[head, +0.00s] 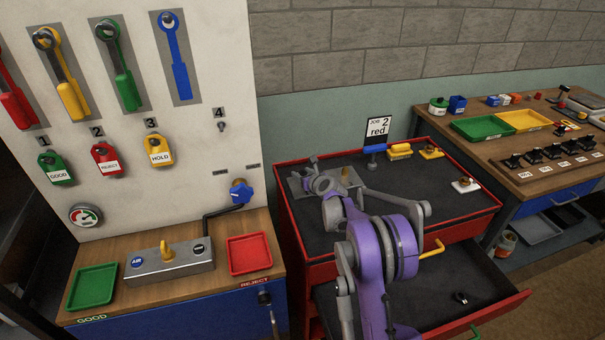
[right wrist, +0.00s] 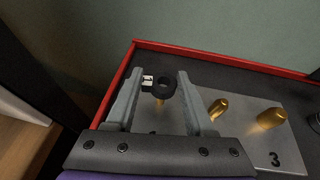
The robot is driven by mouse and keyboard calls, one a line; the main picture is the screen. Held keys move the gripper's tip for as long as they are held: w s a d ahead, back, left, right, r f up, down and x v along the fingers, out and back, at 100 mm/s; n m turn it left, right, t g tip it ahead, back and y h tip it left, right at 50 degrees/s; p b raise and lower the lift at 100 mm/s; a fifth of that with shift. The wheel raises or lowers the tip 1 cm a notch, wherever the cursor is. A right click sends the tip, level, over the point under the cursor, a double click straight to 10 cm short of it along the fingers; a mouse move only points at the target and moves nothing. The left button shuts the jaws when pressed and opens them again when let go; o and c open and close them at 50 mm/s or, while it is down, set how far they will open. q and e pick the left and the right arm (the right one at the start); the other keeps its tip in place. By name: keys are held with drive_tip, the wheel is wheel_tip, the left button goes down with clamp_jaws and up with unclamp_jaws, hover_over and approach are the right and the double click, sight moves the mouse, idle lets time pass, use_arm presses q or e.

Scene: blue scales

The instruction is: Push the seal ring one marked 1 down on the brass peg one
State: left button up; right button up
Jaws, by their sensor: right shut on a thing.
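The seal ring (right wrist: 163,86) is a small black ring with a white label tab, whose mark is too small to read. My right gripper (right wrist: 162,78) is shut on the ring, which sits between its fingertips in the right wrist view. A brass peg (right wrist: 160,103) shows just below the ring; I cannot tell whether the ring is around it or above it. In the head view my right gripper (head: 318,180) is low over the grey peg plate (head: 296,186) and hides most of it. My left gripper is not in view.
Two more brass pegs, a tilted one (right wrist: 218,106) and a thicker one (right wrist: 270,119) near the mark 3, stand to the right. The red cabinet (head: 462,221) has an open drawer (head: 420,300) in front. A job sign (head: 377,130) reading "2 red" stands behind.

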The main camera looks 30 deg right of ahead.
drive_tip(key=shift+f+b, duration=1.05)
drive_tip(key=shift+f, duration=0.7)
drive_tip(key=o, duration=1.4)
drive_tip(key=shift+c, duration=0.2)
drive_tip(key=shift+s+r, duration=0.1)
